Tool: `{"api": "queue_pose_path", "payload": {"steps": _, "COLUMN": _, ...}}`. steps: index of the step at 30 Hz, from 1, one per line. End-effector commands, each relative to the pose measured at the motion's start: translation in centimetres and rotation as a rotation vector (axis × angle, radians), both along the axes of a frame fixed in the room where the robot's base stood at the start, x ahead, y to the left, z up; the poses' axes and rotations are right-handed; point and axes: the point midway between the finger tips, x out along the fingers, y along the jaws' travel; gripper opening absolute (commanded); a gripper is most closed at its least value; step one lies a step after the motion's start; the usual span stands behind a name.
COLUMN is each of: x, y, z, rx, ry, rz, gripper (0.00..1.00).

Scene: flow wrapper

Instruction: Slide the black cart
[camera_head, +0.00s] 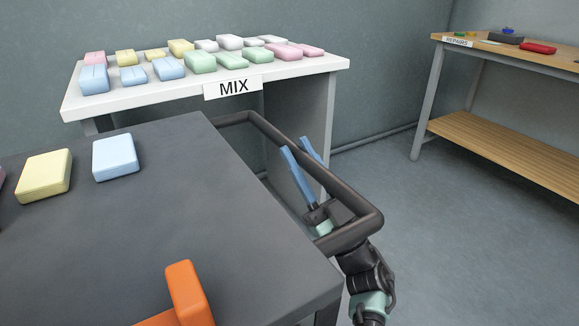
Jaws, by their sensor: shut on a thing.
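The black cart (200,235) fills the lower left of the head view, with a dark flat top. Its dark tubular handle (355,197) loops out from the right side. My gripper (293,144) reaches up from the lower right at the handle. Its two blue fingers stand on either side of the handle's outer bar and are shut on it. The exact contact is partly hidden. On the cart top lie a yellow pack (44,175), a light blue pack (115,157) and a pink pack cut off at the left edge.
A white table (325,66) with a MIX sign (233,87) holds several coloured packs just behind the cart. A wooden REPAIRS bench (510,140) stands at the right. An orange part (188,292) is at the bottom. The grey floor (440,245) on the right is clear.

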Motion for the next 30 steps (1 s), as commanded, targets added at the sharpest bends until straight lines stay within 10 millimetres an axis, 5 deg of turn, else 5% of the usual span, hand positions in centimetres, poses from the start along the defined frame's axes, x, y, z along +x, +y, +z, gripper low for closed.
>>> {"api": "queue_pose_path", "payload": {"steps": 11, "x": 0.3, "y": -0.7, "z": 0.2, "rx": 0.009, "ry": 0.007, "rz": -0.01, "gripper": 0.0}}
{"api": "queue_pose_path", "payload": {"steps": 12, "x": 0.3, "y": -0.7, "z": 0.2, "rx": 0.009, "ry": 0.007, "rz": -0.012, "gripper": 0.37}}
{"api": "queue_pose_path", "payload": {"steps": 16, "x": 0.3, "y": -0.6, "z": 0.2, "rx": 0.008, "ry": 0.005, "rz": -0.009, "gripper": 0.59}}
{"api": "queue_pose_path", "payload": {"steps": 30, "x": -1.0, "y": -1.6, "z": -1.4, "rx": 0.006, "ry": 0.008, "rz": -0.007, "gripper": 0.59}}
